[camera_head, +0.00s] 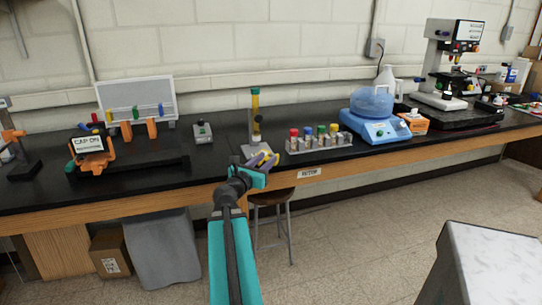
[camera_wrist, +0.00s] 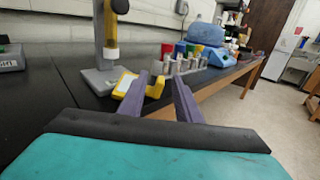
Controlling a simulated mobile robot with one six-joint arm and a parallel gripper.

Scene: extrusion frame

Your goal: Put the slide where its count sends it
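My gripper (camera_head: 264,158) is over the front edge of the black bench in the head view. In the wrist view my gripper (camera_wrist: 163,82) has its two purple fingers apart, so it is open. A yellow object (camera_wrist: 125,83) sits on the bench beyond the fingers, partly hidden by the left one; I cannot tell what it is or whether it is touched. I cannot make out a slide for certain. A microscope (camera_head: 440,70) stands at the right of the bench.
A rack (camera_head: 318,142) with red, blue, green and yellow tops stands right of my gripper. A blue machine (camera_head: 375,128) stands farther right. A "CAP ON" sign (camera_head: 88,144) is left. A stool (camera_head: 271,196) stands below.

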